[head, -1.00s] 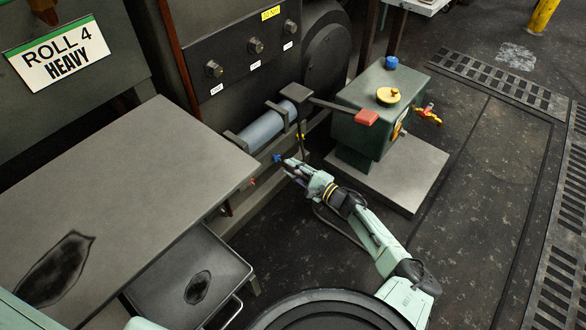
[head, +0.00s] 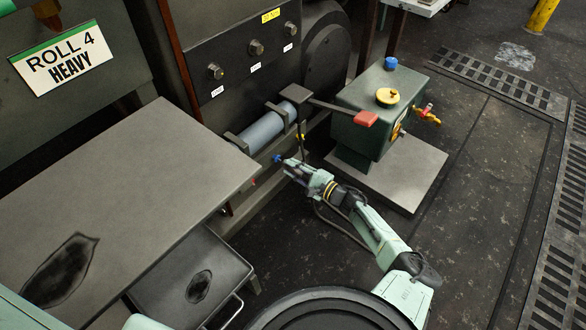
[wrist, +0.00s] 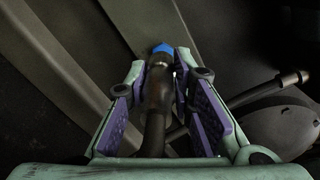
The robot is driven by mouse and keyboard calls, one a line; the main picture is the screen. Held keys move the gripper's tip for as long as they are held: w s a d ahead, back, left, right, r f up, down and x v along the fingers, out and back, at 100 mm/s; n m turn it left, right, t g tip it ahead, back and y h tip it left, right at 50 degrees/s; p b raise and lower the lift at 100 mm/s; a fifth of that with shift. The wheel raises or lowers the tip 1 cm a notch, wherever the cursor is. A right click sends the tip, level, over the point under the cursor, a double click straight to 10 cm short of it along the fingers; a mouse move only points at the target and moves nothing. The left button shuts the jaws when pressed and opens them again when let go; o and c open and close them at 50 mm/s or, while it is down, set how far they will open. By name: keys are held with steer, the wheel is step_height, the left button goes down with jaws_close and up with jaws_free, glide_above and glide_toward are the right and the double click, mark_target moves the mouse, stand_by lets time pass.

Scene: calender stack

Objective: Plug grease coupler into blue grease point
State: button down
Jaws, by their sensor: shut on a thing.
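The blue grease point (head: 277,158) is a small blue fitting low on the machine, below the grey cylinder; it also shows as a blue tip in the wrist view (wrist: 162,48). My gripper (head: 290,168) is just right of it, its purple-padded fingers (wrist: 165,95) shut on the dark grease coupler (wrist: 158,88). The coupler lies lengthwise between the fingers, its far end pointing at the blue point. In the wrist view the two line up and overlap; I cannot tell whether they touch or are joined. A dark hose (wrist: 154,138) runs back from the coupler.
A red fitting (head: 252,183) is left of the blue one, near the grey table (head: 150,160). The grey cylinder (head: 262,131) lies above. A green pump box (head: 375,110) with a red-ended lever (head: 366,118) stands at right. The floor at right is open.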

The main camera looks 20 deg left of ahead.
steer(key=shift+x, duration=1.15)
steer(key=shift+r, duration=0.1)
steer(key=c, duration=1.3)
jaws_free()
steer(key=shift+o, duration=0.4)
steer(key=shift+o, duration=1.3)
steer(key=shift+p+v, duration=0.8)
steer(key=shift+v, duration=0.9)
steer(key=shift+p+v, duration=0.8)
steer(key=shift+v, duration=1.05)
